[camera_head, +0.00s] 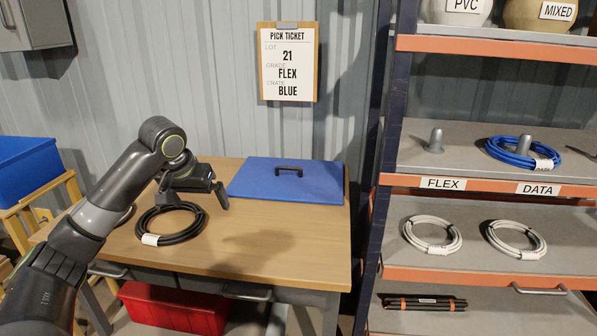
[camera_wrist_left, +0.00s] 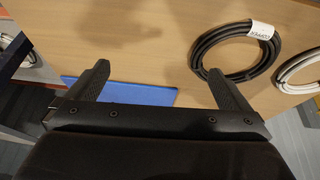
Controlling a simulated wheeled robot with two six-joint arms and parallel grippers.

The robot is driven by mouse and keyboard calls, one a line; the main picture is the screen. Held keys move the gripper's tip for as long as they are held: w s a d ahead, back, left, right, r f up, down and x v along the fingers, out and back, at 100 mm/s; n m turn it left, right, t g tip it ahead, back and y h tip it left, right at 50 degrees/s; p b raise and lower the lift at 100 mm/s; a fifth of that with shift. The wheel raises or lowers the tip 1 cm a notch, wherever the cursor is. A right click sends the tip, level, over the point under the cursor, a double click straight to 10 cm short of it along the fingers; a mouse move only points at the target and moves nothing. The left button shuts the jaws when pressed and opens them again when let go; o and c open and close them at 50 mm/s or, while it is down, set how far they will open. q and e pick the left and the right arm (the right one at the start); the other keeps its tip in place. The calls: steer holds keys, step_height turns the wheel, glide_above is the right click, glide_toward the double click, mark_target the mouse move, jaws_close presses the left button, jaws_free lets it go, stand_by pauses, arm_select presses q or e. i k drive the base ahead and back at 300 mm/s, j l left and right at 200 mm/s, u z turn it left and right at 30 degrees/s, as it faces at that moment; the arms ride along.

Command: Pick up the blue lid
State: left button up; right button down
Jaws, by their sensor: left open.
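The blue lid (camera_head: 246,187) lies flat on the right back part of the wooden table, with a dark handle (camera_head: 289,169) on top. In the left wrist view a strip of the lid (camera_wrist_left: 135,93) shows between the fingers, partly hidden by my gripper body; its handle is not visible there. My left gripper (camera_head: 195,198) is open and empty above the table, left of the lid and apart from it. Its two fingers also show in the left wrist view (camera_wrist_left: 158,70). My right gripper is in neither view.
A black cable coil (camera_head: 151,221) with a white label lies on the table just in front of my left gripper. A white coil (camera_wrist_left: 292,75) lies beside it. A shelf rack (camera_head: 440,185) with coils stands right; red (camera_head: 170,312) and blue (camera_head: 25,165) crates stand below and left. The table's front right is clear.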

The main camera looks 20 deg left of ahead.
mark_target(264, 178)
steer(key=i, duration=1.4)
